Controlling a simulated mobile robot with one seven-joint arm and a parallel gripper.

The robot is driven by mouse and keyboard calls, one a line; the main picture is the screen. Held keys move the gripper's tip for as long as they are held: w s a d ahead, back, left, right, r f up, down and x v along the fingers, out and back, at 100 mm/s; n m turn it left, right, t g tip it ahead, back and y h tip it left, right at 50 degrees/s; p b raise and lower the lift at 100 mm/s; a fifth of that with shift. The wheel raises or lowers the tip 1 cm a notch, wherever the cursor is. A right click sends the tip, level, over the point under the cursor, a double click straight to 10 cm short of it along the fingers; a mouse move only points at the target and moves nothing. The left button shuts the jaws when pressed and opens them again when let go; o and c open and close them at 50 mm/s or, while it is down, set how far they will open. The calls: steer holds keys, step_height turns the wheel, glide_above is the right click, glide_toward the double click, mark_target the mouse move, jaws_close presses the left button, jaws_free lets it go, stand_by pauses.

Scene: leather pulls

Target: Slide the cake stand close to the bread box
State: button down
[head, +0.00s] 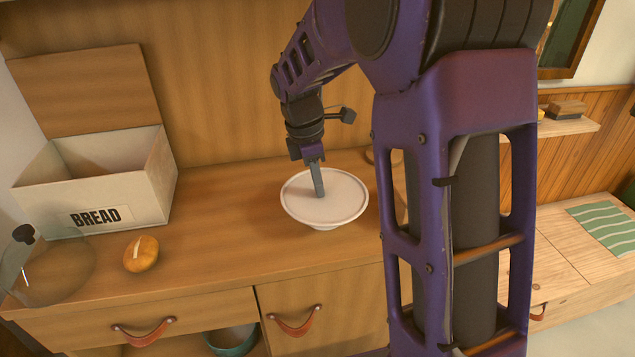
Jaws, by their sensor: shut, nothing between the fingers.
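The white round cake stand (338,205) stands upright on the wooden counter, right of centre, and looks empty. The bread box (147,184) is a cream box marked BREAD at the left of the counter, with its wooden lid (85,90) raised. A wide stretch of counter lies between the two. My gripper (320,193) points down over the cake stand's plate, with its fingers shut and nothing between them. The fingertips appear at or just above the plate; I cannot tell whether they touch it.
A bread roll (141,253) lies on the counter in front of the bread box. A clear dome with a dark knob (55,270) is at the left front. Counter (225,210) between box and stand is clear. My arm hides the counter's right part.

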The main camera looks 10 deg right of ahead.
steer(key=a+p, duration=0.1)
steer(key=a, duration=0.5)
steer(key=a+p, duration=0.2)
steer(key=a, duration=0.5)
steer(key=a+f+p, duration=0.1)
steer(key=a+p, duration=0.1)
steer(key=a, duration=0.5)
steer(key=shift+s+a, duration=0.1)
steer(key=shift+s, duration=0.05)
steer(key=shift+a+r+p, duration=0.1)
steer(key=shift+r+p, duration=0.4)
steer(key=shift+r, duration=0.3)
steer(key=a, duration=1.2)
steer(key=shift+w+r, duration=0.2)
steer(key=shift+w, duration=0.05)
